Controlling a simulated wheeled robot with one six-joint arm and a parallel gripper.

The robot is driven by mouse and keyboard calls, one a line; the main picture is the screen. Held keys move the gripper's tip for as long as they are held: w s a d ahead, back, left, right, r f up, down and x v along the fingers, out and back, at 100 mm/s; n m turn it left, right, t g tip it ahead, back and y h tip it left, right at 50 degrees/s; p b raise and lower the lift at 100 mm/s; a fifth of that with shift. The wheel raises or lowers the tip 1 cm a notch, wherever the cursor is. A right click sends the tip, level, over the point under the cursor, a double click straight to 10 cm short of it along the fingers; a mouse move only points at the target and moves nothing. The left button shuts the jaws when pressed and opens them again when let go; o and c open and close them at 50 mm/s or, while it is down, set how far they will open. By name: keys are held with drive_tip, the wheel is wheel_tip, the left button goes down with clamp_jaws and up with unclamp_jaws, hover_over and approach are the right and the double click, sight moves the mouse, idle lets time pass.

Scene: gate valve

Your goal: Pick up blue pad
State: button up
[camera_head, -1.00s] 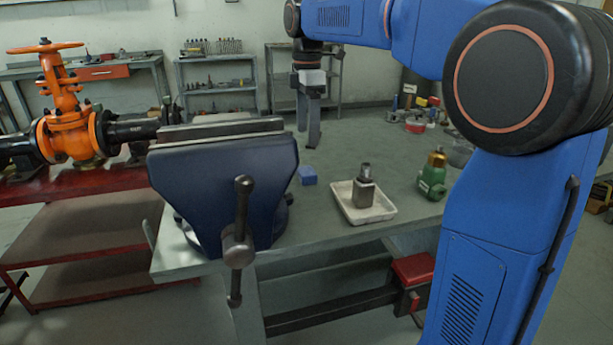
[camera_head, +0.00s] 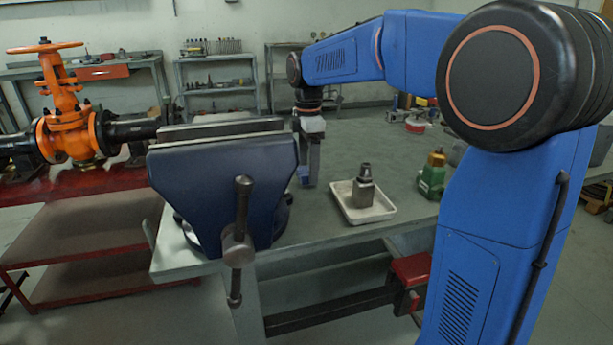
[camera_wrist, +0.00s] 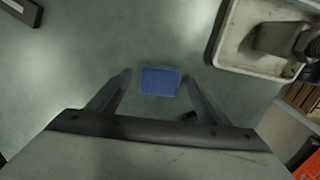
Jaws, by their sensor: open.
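The blue pad (camera_wrist: 160,81) is a small blue block lying on the grey bench top. In the wrist view it sits between the tips of my gripper (camera_wrist: 157,84), with a gap showing on each side. My gripper is open and empty. In the head view my gripper (camera_head: 310,178) points straight down at the bench beside the vise. Its fingers partly cover the blue pad (camera_head: 303,175) there. I cannot tell the exact height of the fingertips over the bench.
A dark blue vise (camera_head: 222,190) stands close on the left. A white tray (camera_head: 383,212) holding a metal part (camera_head: 364,186) is to the right, with a green bottle-like object (camera_head: 433,177) beyond it. The bench top (camera_head: 370,145) behind is mostly clear.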

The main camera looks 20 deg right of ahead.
drive_tip(key=shift+f, duration=0.1)
drive_tip(key=shift+c, duration=0.4)
drive_tip(key=c, duration=1)
drive_tip(key=shift+c, duration=0.2)
wheel_tip(320, 180, up, 10)
drive_tip(key=shift+o, duration=0.9)
drive_tip(key=shift+c, duration=0.5)
